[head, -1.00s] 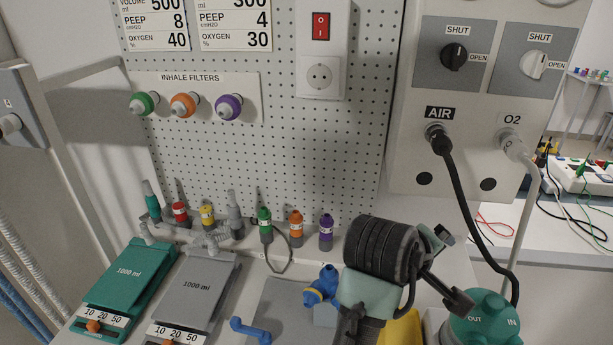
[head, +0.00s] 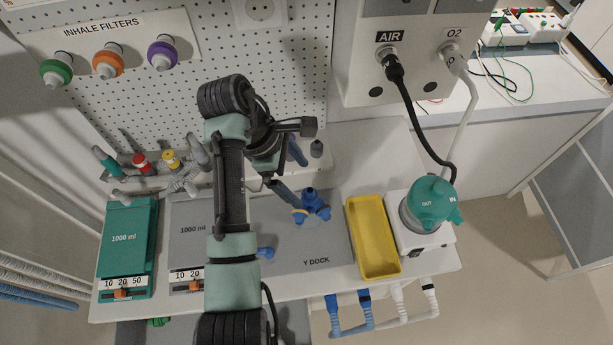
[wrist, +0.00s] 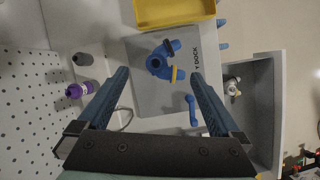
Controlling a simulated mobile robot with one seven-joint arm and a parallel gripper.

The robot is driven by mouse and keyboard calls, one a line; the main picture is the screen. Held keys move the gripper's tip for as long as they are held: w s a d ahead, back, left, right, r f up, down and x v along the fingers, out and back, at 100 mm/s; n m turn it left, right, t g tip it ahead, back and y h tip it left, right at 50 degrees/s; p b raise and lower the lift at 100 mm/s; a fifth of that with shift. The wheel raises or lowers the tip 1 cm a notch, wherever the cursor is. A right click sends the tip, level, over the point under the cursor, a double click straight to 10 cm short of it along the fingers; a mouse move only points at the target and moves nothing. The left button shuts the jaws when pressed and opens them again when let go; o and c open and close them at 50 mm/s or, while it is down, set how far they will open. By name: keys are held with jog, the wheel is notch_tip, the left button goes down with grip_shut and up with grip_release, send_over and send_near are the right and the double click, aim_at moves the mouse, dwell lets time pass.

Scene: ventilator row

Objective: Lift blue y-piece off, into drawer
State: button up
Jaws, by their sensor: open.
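The blue y-piece (head: 312,207) stands on the grey Y DOCK plate (head: 325,240), with a yellow ring on one of its arms. In the wrist view the blue y-piece (wrist: 158,66) lies between and just beyond the tips of my gripper (wrist: 158,76). My gripper is open and empty, above the dock, with no visible contact. In the head view one finger reaches down beside the y-piece. An open grey drawer (wrist: 262,120) shows at the right of the wrist view, below the counter edge, with a small pale fitting (wrist: 232,87) inside.
A yellow tray (head: 372,238) stands right of the dock. A teal humidifier (head: 433,200) is farther right. A blue lever (wrist: 192,108) sits near the dock's front edge. A purple-topped filter (wrist: 80,90) and a grey peg (wrist: 82,60) stand behind the dock.

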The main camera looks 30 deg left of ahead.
aim_at(314, 195)
jog(key=p+x, duration=0.1)
jog(key=x, duration=0.9)
jog(key=shift+a+f+p, duration=0.1)
jog(key=shift+f+p, duration=0.2)
jog(key=shift+c, duration=0.3)
jog(key=shift+w+r, duration=0.1)
jog(key=c, duration=1.2)
jog(key=o, duration=0.6)
jog(key=shift+w+r, duration=0.1)
grip_shut()
